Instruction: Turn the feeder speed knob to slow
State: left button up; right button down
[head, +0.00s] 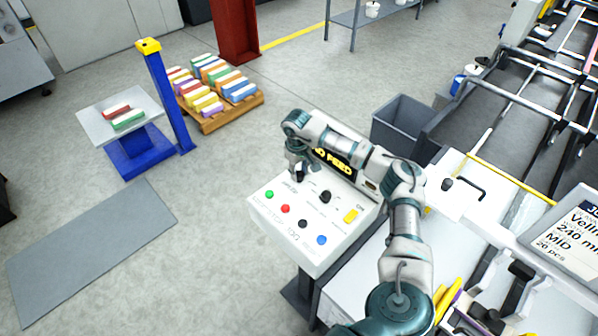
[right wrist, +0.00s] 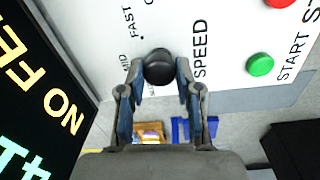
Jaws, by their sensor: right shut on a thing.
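The feeder speed knob (right wrist: 158,66) is round and black, on the white control panel (head: 286,240). In the right wrist view the word SPEED is to its right, and FAST and a partly hidden MID are to its left. My right gripper (head: 297,176) is at the panel's upper left part in the head view and hides the knob there. In the right wrist view the fingers of my right gripper (right wrist: 157,84) are closed on both sides of the knob. I cannot make out a pointer on the knob. My left gripper is out of view.
A display (right wrist: 40,100) reading NO FEED stands close behind. Open floor lies left of the panel.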

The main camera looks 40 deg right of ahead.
aim_at(298, 173)
jog(key=c, duration=0.9)
grip_release()
jog(key=shift+o, duration=0.6)
jog(key=shift+w+d+f, duration=0.1)
jog(key=shift+w, duration=0.05)
jog(key=shift+r, duration=0.45)
notch_tip(298, 173, up, 11)
jog(key=shift+a, duration=0.2)
jog(key=shift+f, duration=0.15)
